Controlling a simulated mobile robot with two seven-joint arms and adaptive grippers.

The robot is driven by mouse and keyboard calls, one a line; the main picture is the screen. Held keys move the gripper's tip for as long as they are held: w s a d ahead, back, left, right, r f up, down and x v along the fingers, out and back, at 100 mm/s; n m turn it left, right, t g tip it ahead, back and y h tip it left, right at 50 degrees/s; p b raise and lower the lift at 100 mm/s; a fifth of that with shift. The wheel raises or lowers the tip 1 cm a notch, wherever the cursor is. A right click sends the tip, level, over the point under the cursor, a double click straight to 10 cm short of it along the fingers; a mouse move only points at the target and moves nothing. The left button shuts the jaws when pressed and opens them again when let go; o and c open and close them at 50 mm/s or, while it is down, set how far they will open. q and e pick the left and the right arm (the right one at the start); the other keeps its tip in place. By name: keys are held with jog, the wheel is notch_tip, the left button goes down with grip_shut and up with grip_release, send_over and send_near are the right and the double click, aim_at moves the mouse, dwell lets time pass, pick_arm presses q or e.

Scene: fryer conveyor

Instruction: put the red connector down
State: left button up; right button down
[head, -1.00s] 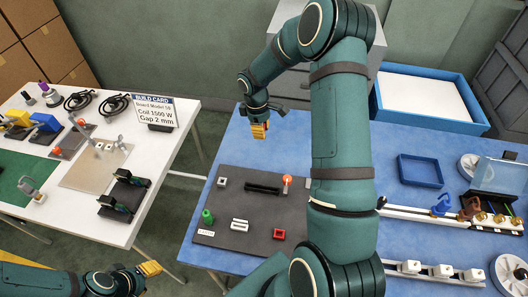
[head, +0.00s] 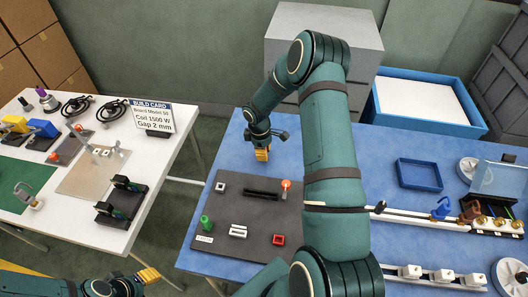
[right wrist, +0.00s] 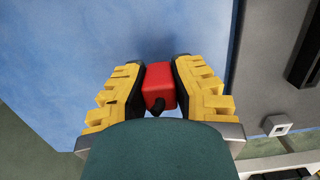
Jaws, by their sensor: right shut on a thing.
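The red connector (right wrist: 160,84) is a small red block with a black stub, held between the yellow fingers of my right gripper (right wrist: 159,88) in the right wrist view. The blue table top lies beyond it; I cannot tell whether the connector touches it. In the head view my right gripper (head: 262,155) is over the blue table, just beyond the back edge of the dark board, and hides the connector. My left gripper (head: 149,275) is at the bottom left of the head view, beside the white table; its finger gap is not clear.
The dark board (head: 225,220) carries a green part (head: 205,222), white pieces (head: 238,231), a red square frame (head: 279,240) and an orange-topped post (head: 286,185). A blue tray (head: 419,174) and white rails (head: 420,218) lie to the right. Blue table around my right gripper is bare.

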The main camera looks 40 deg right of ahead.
jog(key=shift+r, duration=0.1)
jog(key=shift+f+b, duration=0.45)
jog(key=shift+f, duration=0.05)
jog(key=c, duration=1)
grip_release()
jog(key=shift+o, duration=0.2)
jog(key=shift+r, duration=0.1)
jog(key=shift+r+p, duration=0.3)
jog(key=shift+p, duration=0.05)
jog(key=r, duration=0.8)
jog(key=w+a+r+p, duration=0.1)
jog(key=r, duration=0.3)
jog(key=shift+w+r, duration=0.1)
